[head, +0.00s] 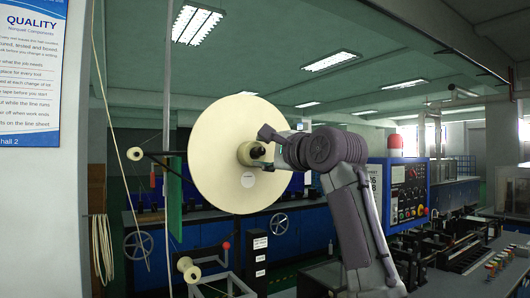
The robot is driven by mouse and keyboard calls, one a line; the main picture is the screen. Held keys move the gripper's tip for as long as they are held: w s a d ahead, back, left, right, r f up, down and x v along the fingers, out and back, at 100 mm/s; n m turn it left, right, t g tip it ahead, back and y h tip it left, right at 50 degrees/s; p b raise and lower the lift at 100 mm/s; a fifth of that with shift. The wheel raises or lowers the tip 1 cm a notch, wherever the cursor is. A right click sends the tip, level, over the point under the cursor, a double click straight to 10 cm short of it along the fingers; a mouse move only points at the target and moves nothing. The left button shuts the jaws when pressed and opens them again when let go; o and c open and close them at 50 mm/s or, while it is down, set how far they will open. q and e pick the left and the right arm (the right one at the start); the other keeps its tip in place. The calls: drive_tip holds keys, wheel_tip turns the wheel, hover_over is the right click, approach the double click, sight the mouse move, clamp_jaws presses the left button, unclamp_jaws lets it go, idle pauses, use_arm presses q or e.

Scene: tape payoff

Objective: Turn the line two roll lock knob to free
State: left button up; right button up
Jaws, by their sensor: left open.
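A large cream tape roll (216,165) hangs upright as a flat disc in the middle of the head view. At its hub a dark lock knob (257,152) sticks out in front of a cream core. My left gripper (268,145) is open and reaches in from the right at the hub. A dark finger shows above and right of the knob. I cannot tell whether the fingers touch the knob or stand around it, as the wrist hides part of the gripper. Which line the roll belongs to cannot be read. My right gripper is not in view.
A blue control panel (385,193) with buttons stands right of my arm. A small cream spool (134,153) sits on a thin rod left of the roll. Another spool (190,270) is below. Blue cabinets with handwheels (139,244) stand behind.

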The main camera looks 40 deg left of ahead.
use_arm(q)
drive_tip(key=shift+d, duration=0.1)
drive_tip(key=v, duration=1.2)
